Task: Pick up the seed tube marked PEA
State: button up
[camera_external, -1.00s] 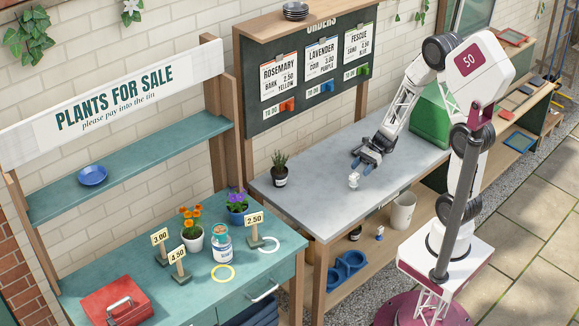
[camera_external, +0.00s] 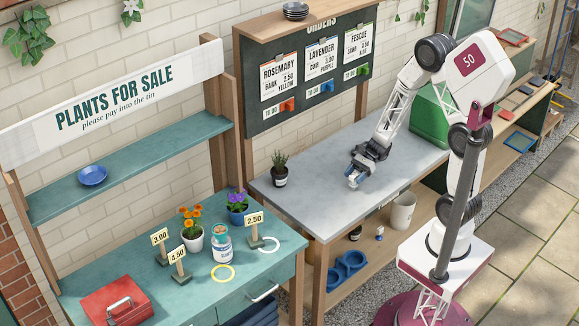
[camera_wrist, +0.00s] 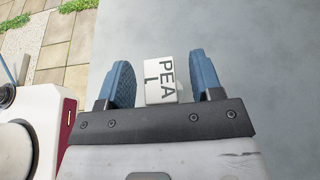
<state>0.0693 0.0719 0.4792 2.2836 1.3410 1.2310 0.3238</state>
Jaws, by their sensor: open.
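The seed tube (camera_wrist: 160,80) shows in the wrist view as a small white block-like shape lettered "PEA" with part of another letter or mark below. It lies between the two blue fingers of my gripper (camera_wrist: 160,84), with a gap on each side. In the external view my gripper (camera_external: 356,178) is low over the grey bench top (camera_external: 320,198), right where the tube is. The gripper is open. The fingers and wrist mostly hide the tube in the external view, where only a little white shows at the fingertips.
A potted rosemary-like plant (camera_external: 280,170) stands on the bench to the left of my gripper. A green box-like thing (camera_external: 428,118) stands at the bench's right end. The bench around the tube is clear.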

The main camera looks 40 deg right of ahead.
jog(key=shift+c, duration=0.2)
jog(key=c, duration=1)
jog(key=shift+o, duration=0.2)
jog(key=shift+r, duration=0.15)
jog(key=shift+r, duration=1.15)
jog(key=s+d+r, duration=0.1)
jog(key=s+d, duration=0.1)
jog(key=s, duration=0.5)
jog(key=s+d+r, duration=0.1)
jog(key=s+d, duration=0.1)
jog(key=s, duration=0.6)
jog(key=shift+s+r, duration=0.2)
jog(key=shift+s, duration=0.05)
